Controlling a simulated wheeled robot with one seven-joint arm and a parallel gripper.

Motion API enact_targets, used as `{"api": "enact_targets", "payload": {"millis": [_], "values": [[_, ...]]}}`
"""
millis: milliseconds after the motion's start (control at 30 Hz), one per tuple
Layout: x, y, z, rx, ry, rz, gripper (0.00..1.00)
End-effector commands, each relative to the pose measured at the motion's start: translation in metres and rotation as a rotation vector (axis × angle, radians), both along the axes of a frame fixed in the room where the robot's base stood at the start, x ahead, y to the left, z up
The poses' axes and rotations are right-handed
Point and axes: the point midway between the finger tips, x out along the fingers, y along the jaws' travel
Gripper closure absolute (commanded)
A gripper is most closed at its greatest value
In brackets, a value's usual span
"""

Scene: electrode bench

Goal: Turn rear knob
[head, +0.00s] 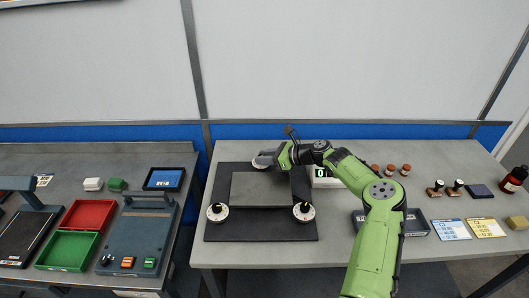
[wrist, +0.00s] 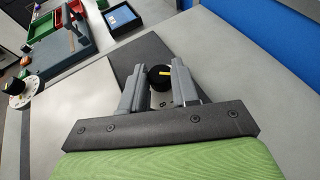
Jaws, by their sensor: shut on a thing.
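The rear knob is black with a yellow pointer mark; it shows in the wrist view (wrist: 159,77) between the two grey fingers of my gripper (wrist: 158,85). My gripper is shut on it. In the head view my gripper (head: 266,157) is at the back edge of the plate, and only part of the rear knob's white dial (head: 259,166) shows beneath it; the knob itself is hidden there. Two more knobs on white dials stand at the front left (head: 217,212) and front right (head: 304,211) of the plate.
The grey plate (head: 262,190) lies on a dark mat (head: 225,232). A small display (head: 321,174) reading 0 stands to the right, partly behind my arm. Bottles, cards and a tray (head: 416,228) lie farther right. A second bench with red and green trays (head: 67,250) is at left.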

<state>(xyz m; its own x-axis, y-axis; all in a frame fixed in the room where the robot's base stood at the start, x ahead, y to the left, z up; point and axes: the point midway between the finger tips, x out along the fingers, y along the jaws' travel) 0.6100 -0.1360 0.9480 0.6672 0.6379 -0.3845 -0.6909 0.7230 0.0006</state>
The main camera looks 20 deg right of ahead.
Motion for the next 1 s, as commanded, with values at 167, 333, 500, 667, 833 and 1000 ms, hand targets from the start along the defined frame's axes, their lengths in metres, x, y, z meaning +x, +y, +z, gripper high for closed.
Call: {"api": "enact_targets", "payload": {"millis": [167, 333, 500, 667, 833, 1000], "values": [[0.002, -0.0015, 0.0004, 0.0, -0.003, 0.079, 1.0], [0.002, -0.0016, -0.0002, 0.001, -0.002, 0.128, 1.0], [0.002, -0.0018, -0.0003, 0.001, -0.002, 0.147, 1.0], [0.0017, -0.0017, -0.0003, 0.001, -0.002, 0.151, 1.0], [0.0018, -0.0016, -0.0003, 0.002, -0.001, 0.15, 1.0], [0.0018, -0.0016, -0.0003, 0.002, -0.001, 0.15, 0.46]]}}
